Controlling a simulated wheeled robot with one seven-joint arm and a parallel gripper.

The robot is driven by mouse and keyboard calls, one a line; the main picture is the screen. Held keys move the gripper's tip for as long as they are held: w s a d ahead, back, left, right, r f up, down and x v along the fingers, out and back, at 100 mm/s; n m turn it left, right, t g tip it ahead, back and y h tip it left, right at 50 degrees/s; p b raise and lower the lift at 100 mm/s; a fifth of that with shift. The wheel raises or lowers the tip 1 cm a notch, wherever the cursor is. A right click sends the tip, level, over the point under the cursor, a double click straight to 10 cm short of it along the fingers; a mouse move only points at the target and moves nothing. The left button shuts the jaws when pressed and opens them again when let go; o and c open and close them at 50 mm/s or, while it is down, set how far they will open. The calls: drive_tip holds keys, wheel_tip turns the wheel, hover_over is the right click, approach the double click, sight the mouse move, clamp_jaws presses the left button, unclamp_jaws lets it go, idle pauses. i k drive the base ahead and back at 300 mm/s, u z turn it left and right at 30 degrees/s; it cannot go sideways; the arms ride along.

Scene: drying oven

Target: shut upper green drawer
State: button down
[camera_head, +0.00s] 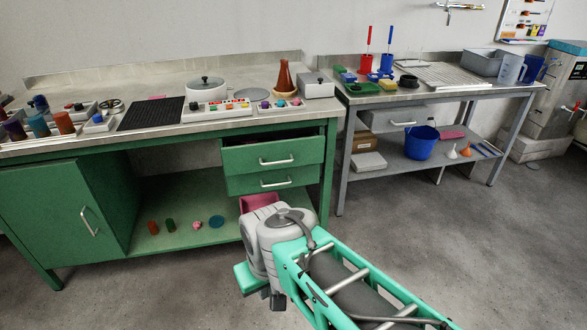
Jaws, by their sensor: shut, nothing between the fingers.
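The upper green drawer (272,156) is in the bench on the left, under the worktop. It stands partly pulled out, with its front ahead of the lower drawer's front and a dark gap above it. Its silver bar handle is on the front. The lower green drawer (273,181) is right below it, with a similar handle, and looks shut. My arm reaches in from the lower right, and its grey joint is in front of and below the drawers.
The green bench (60,150) has a closed cabinet door (70,215) at left and an open shelf with small items. A pink bin (258,202) is partly hidden behind my arm. A grey table (480,88) with a blue bucket (421,143) stands right. The floor at right is clear.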

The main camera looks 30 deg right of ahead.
sight(268, 154)
drive_tip(key=u, duration=0.35)
drive_tip(key=i, duration=1.05)
drive_tip(key=z, duration=0.35)
